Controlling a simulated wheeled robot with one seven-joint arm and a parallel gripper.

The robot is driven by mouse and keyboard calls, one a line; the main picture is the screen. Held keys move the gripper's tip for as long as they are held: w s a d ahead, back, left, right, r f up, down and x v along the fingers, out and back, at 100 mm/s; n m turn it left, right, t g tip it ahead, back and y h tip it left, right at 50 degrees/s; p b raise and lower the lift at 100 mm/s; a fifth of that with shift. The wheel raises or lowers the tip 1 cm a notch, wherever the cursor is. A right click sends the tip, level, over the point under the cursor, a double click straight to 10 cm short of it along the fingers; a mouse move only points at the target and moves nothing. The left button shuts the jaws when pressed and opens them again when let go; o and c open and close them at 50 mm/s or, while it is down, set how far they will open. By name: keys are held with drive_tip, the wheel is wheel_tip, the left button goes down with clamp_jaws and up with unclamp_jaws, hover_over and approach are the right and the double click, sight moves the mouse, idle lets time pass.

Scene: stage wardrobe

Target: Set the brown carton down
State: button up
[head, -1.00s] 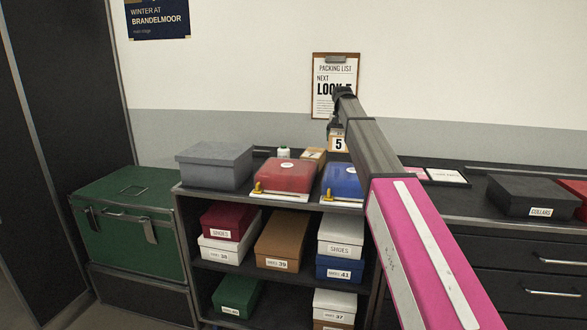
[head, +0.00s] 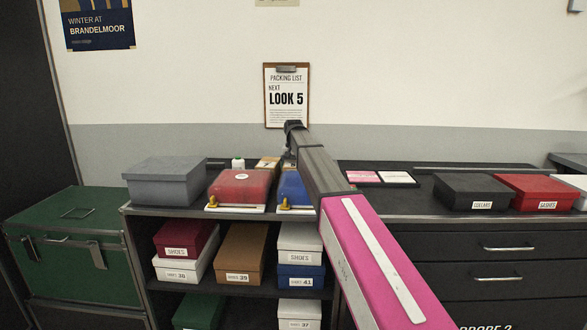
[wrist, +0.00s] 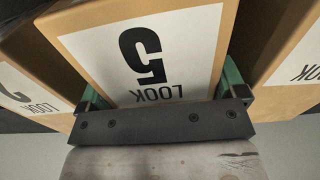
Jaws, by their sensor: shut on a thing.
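A brown carton with a white LOOK 5 label (wrist: 150,60) fills the middle of the wrist view, its label upside down there. My gripper (wrist: 163,88) is shut on it, with a green-padded finger at each side. In the head view my gripper (head: 290,150) is at the far end of my arm, above the back of the shelf top, and the carton is mostly hidden there. I cannot tell whether the carton touches a surface.
Other brown cartons stand close on the left (wrist: 25,85) and right (wrist: 295,60) in the wrist view. On the shelf top (head: 195,209) are a grey box (head: 165,182), a red case (head: 238,188) and a blue case (head: 292,188). The dark counter on the right holds a black box (head: 470,190).

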drive_tip(key=shift+f, duration=0.1)
drive_tip(key=o, duration=0.8)
